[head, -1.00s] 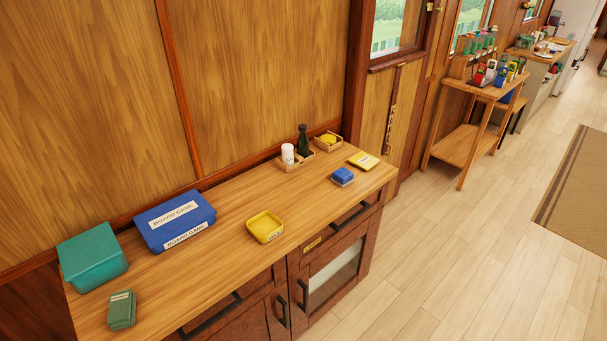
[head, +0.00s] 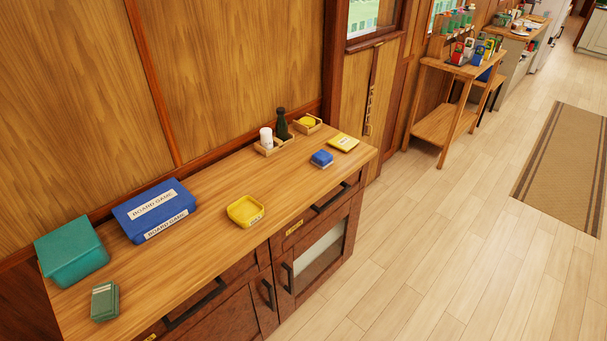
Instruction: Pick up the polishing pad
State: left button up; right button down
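No item is labelled as the polishing pad, and I cannot tell for certain which one it is. A small blue block with a paler underside (head: 322,158) lies on the wooden cabinet top (head: 200,254), toward its right end. A round yellow item (head: 307,121) sits in a small wooden tray (head: 317,129) at the back right of the top. Either could be a pad. Neither of my grippers is in view.
The top also holds a yellow dish (head: 245,211), yellow flat item (head: 343,143), dark bottle (head: 281,123), white canister (head: 266,138), blue board game box (head: 155,209), teal box (head: 72,253) and green stack (head: 105,301). A wooden shelf stand (head: 443,124) stands beyond.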

aim_at(321, 159)
jog(key=i+l, duration=0.25)
jog(key=i, duration=0.15)
jog(key=i+l, duration=0.3)
jog(key=i, duration=0.15)
jog(key=i+l+u, duration=0.1)
jog(key=u, duration=0.3)
jog(key=i+l+u, duration=0.2)
jog(key=u, duration=0.15)
jog(key=i+l+u, duration=0.15)
jog(key=u, duration=0.6)
